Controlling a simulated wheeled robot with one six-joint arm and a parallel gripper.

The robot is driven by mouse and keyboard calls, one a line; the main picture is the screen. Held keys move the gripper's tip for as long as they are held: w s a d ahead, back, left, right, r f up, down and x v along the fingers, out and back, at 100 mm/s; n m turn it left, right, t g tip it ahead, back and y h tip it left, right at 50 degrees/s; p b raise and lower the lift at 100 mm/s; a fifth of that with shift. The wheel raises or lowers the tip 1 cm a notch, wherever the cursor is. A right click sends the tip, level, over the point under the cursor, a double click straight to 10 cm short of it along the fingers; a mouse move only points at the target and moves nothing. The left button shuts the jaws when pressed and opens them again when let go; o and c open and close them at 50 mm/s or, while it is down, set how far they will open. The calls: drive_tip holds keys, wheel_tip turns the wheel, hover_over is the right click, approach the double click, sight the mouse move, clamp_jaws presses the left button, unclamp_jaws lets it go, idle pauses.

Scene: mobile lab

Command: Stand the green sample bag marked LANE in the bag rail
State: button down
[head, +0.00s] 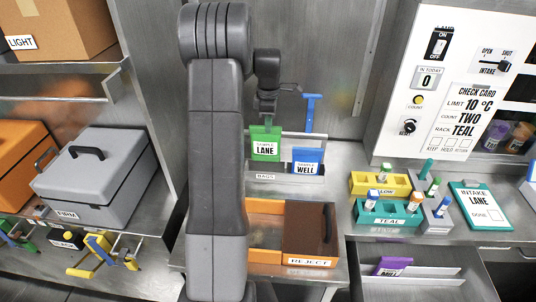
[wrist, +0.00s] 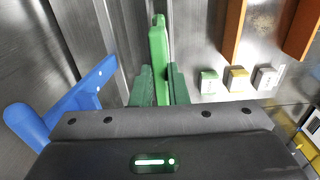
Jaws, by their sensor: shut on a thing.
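The green sample bag (head: 265,149) marked LANE hangs upright below my gripper (head: 266,112), over the left part of the bag rail (head: 266,177), which is labelled BAGS. My gripper is shut on the bag's upper part. In the wrist view, the green bag (wrist: 158,50) shows edge-on between the two fingers (wrist: 160,82). The blue bag (head: 308,155) marked WELL stands in the rail, just right of the green one and lower. Its tall blue handle also shows at left in the wrist view (wrist: 65,105). I cannot tell whether the green bag's bottom touches the rail.
An orange box (head: 265,255) with a brown REJECT part (head: 309,235) sits below the rail. A yellow rack (head: 380,184) and a teal rack (head: 388,214) stand at right. A grey FIRM case (head: 95,175) is at left. A metal wall rises close behind the rail.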

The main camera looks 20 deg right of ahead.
sight(269, 142)
drive_tip(key=shift+s+f+p, duration=0.1)
drive_tip(key=shift+f+p, duration=0.55)
drive_tip(key=shift+f, duration=3.4)
drive_tip(key=c, duration=1.4)
unclamp_jaws()
wheel_tip(269, 142, up, 12)
drive_tip(key=shift+r+b, duration=0.15)
drive_tip(key=shift+b, duration=0.75)
